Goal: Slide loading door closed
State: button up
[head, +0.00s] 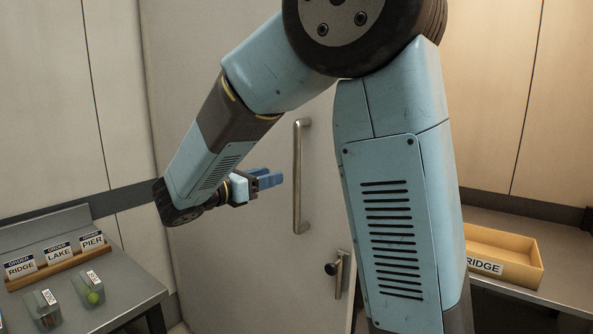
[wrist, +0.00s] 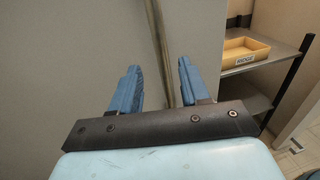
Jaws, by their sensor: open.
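The loading door (head: 220,80) is a tall pale grey panel behind my arm. It bears a long vertical metal bar handle (head: 298,175) and a small dark knob or latch (head: 338,268) lower right. My gripper (head: 272,179) has blue fingers and points right towards the handle; in the head view the tips end just left of the bar. In the wrist view my gripper (wrist: 158,64) is open, with the handle bar (wrist: 161,50) showing between and beyond the fingers. No contact is visible, and the depth gap is hard to tell. My arm hides the door's right part in the head view.
A yellow tray labelled RIDGE (head: 510,277) stands on a grey shelf (head: 545,240) at right; the wrist view shows the tray too (wrist: 228,63). At left, a table (head: 125,285) holds order cards (head: 55,255) and small clear containers (head: 92,292).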

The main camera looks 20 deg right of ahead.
aim_at(294, 170)
jog(key=x, duration=1)
grip_shut()
dwell(0.4)
